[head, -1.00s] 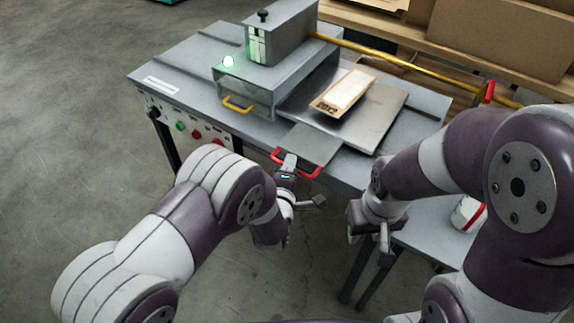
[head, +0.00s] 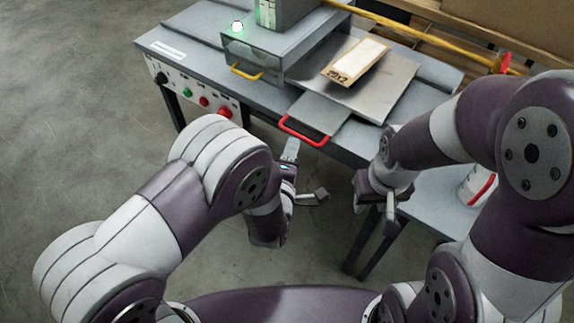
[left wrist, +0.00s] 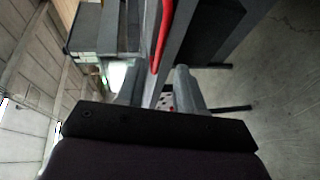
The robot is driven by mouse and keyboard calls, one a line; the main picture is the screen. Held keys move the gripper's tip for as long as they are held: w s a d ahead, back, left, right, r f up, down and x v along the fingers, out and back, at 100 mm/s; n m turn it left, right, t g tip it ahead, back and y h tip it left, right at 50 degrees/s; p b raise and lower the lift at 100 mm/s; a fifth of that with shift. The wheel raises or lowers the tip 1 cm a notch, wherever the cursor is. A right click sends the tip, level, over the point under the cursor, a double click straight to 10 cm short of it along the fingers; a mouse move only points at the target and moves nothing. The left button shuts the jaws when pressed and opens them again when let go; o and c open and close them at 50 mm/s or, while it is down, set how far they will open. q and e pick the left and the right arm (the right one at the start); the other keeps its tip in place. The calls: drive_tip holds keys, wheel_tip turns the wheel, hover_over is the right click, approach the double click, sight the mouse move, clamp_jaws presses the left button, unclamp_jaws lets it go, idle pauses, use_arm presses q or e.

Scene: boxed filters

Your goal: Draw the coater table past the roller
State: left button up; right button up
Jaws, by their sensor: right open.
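The coater table is a flat grey metal plate (head: 393,84) on the machine, with a tan board and white block (head: 356,62) marked with dark print on it. Its red handle (head: 304,132) sticks out at the front edge. The roller housing (head: 275,57) is a grey box left of the plate; the roller itself is hidden. My left gripper (head: 304,172) is open and empty, just in front of and below the red handle. In the left wrist view the handle (left wrist: 161,38) shows beyond and between its parted fingers (left wrist: 160,86). My right gripper (head: 377,207) is open and empty, right of it.
A yellow handle (head: 247,72) and control buttons (head: 204,101) are on the machine's front left. A low side table (head: 432,213) holds a white and red container (head: 478,187), partly behind my right arm. Wooden shelving with cartons is behind. Floor at left is clear.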

use_arm(q)
drive_tip(key=v, duration=0.5)
drive_tip(key=shift+s+a, duration=0.15)
drive_tip(key=shift+s, duration=0.15)
drive_tip(key=w+a+r+m+g+y+p, duration=0.2)
drive_tip(key=a+r+m+g+p, duration=0.15)
drive_tip(key=a+m+g, duration=0.4)
drive_tip(key=s+a+r+m+g+y+p, duration=0.1)
drive_tip(key=s+a+r+m+g, duration=0.1)
drive_tip(key=s+a, duration=0.3)
drive_tip(key=s+a+r+m+g+y+p, duration=0.1)
drive_tip(key=s+a+r+m+g, duration=0.1)
drive_tip(key=s+a+m+g, duration=0.2)
drive_tip(key=s+a+m, duration=0.1)
drive_tip(key=s+a, duration=0.1)
drive_tip(key=a, duration=0.1)
drive_tip(key=shift+s+a+r, duration=0.25)
drive_tip(key=shift+s+a, duration=0.05)
drive_tip(key=shift+a, duration=0.05)
